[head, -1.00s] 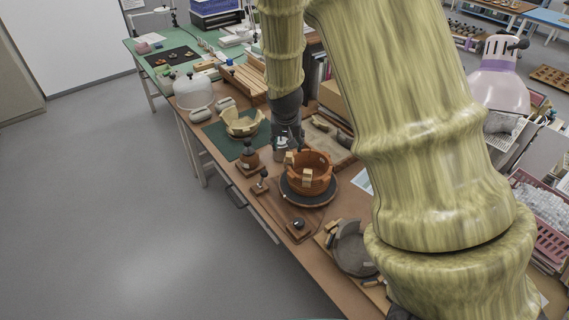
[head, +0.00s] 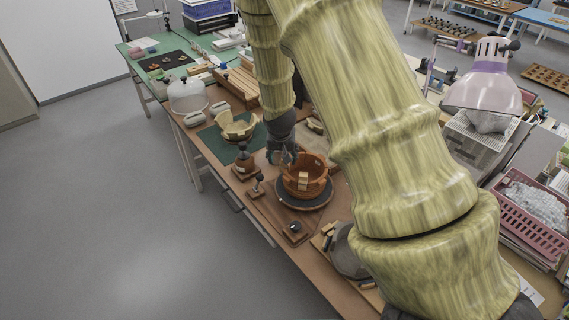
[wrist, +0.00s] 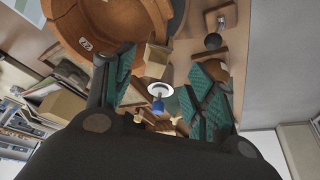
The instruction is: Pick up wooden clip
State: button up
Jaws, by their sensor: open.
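A pale wooden clip (wrist: 157,57) sits at the rim of the brown pot (wrist: 110,22) in the wrist view, between my fingers toward their far side. My gripper (wrist: 160,82) is open, with its green finger pads to either side and nothing held. In the head view my gripper (head: 283,160) is at the left rim of the pot (head: 318,184), which stands on a dark round turntable (head: 304,205). Another pale clip (head: 303,181) is on the pot's front side. The clip by my gripper is mostly hidden there.
Small knobbed stands (head: 244,160) and (head: 257,188) are left of the pot, and a wooden base (head: 294,231) with a dark knob is in front. A pale broken bowl (head: 236,127) lies on a green mat (head: 213,146) behind. A grey dish (head: 346,250) is at the front right.

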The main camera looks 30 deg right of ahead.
jog(key=shift+s+p+x, duration=0.25)
jog(key=shift+p+x, duration=0.6)
jog(key=shift+x, duration=0.5)
jog(key=shift+p+x, duration=0.3)
jog(key=shift+x, duration=0.9)
jog(key=shift+d, duration=0.15)
jog(key=shift+s, duration=0.1)
jog(key=c, duration=0.8)
